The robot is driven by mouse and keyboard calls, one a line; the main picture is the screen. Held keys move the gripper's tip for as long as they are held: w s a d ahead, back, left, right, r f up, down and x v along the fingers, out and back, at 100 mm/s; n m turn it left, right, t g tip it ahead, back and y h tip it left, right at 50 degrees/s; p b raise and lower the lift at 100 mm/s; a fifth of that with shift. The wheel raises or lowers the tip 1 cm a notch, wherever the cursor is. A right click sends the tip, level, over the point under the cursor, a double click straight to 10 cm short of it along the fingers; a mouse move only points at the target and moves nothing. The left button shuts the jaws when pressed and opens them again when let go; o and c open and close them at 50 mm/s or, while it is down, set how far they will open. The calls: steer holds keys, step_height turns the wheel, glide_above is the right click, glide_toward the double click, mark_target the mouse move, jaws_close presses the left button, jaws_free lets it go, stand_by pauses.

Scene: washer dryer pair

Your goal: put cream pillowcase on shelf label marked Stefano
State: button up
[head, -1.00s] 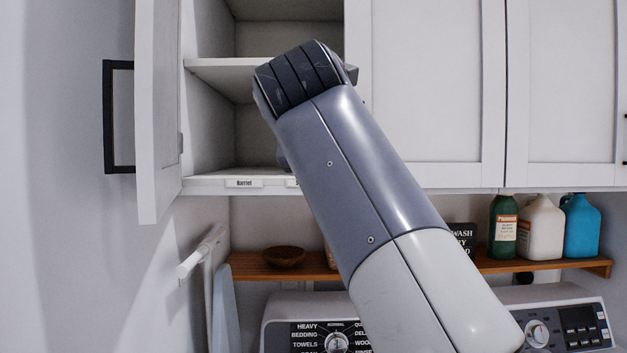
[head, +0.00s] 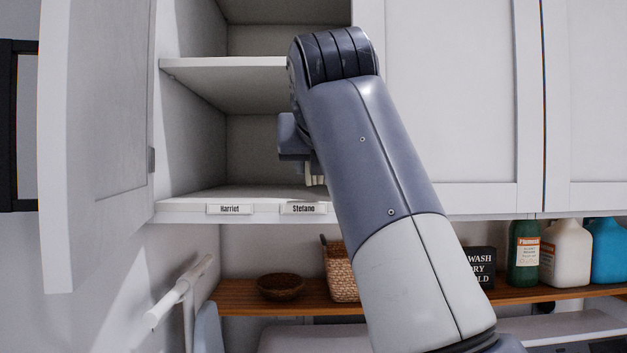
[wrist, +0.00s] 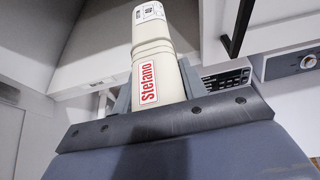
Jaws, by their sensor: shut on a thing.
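The cream pillowcase (wrist: 165,45) is folded or rolled into a narrow bundle with a red-and-white Stefano tag (wrist: 148,83). My gripper (wrist: 155,88) is shut on it in the wrist view. In the head view my gripper (head: 312,172) is mostly hidden behind my arm, and only a sliver of cream shows there. It is in front of the open cabinet's lower compartment, above the shelf edge. The shelf label marked Stefano (head: 303,209) is on the front edge of the bottom shelf (head: 180,212), just right of the Harriet label (head: 230,209).
The open cabinet door (head: 100,130) stands at the left. The visible part of the lower compartment (head: 255,150) looks empty, with a middle shelf (head: 215,70) above. Below are a brown bowl (head: 281,287), a woven basket (head: 340,270) and bottles (head: 565,252).

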steer(key=p, duration=0.3)
glide_above(316, 201)
steer(key=s, duration=0.1)
steer(key=shift+w+f, duration=0.25)
steer(key=shift+f, duration=0.1)
steer(key=shift+s+f, duration=0.25)
steer(key=shift+f, duration=0.2)
steer(key=shift+w+f, duration=0.1)
steer(key=shift+f, duration=0.8)
steer(key=shift+f, duration=0.2)
steer(key=o, duration=1.1)
steer(key=shift+r, duration=0.15)
